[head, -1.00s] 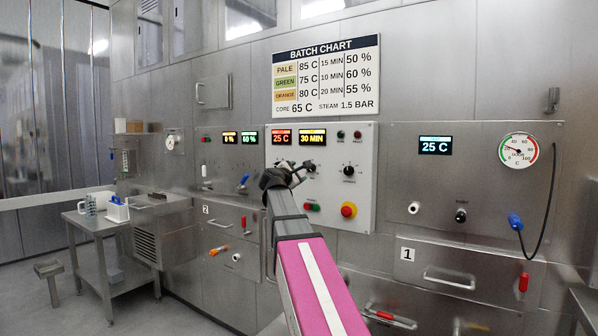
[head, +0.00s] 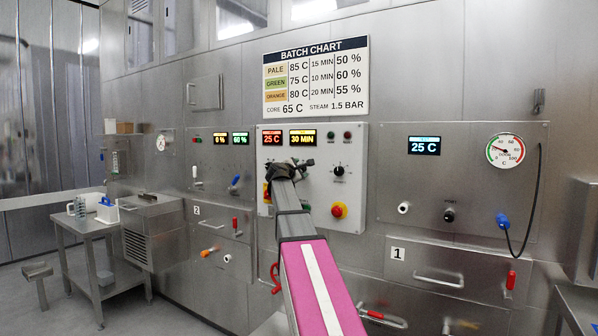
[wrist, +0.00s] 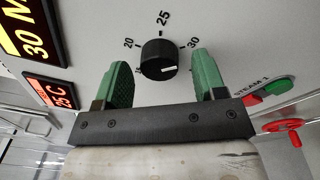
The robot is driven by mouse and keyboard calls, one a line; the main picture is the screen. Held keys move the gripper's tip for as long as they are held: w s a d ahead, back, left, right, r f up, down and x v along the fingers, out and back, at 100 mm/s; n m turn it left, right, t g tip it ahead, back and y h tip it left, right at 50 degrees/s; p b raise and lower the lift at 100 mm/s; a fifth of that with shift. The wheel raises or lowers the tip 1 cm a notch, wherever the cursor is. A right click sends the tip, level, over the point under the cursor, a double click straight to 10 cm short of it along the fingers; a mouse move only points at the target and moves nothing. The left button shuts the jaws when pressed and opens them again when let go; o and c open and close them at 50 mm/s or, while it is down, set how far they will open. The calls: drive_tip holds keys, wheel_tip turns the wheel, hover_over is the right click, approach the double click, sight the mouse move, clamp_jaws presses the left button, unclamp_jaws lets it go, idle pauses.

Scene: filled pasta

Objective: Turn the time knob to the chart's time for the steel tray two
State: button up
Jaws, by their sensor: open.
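The black time knob (wrist: 158,60) shows in the wrist view, with 20, 25 and 30 printed around it. Its white mark points right in the picture, close to the 30 side. My gripper (wrist: 161,70) is open, with one green finger on each side of the knob and gaps visible. In the head view my gripper (head: 286,168) covers this part of the control panel. The time display (head: 303,137) reads 30 MIN. The batch chart (head: 316,76) lists pale 15 MIN, green 10 MIN, orange 20 MIN. A label 2 (head: 196,210) marks a drawer; no tray contents are visible there.
Another black knob (head: 339,170) and a red emergency button (head: 338,210) are right of my gripper. The temperature display (head: 272,138) reads 25 C. Green and red buttons (wrist: 277,87) and a red handle (wrist: 284,127) lie right in the wrist view.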

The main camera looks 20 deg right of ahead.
drive_tip(key=shift+w+d, duration=0.1)
drive_tip(key=shift+d, duration=0.05)
drive_tip(key=c, duration=0.9)
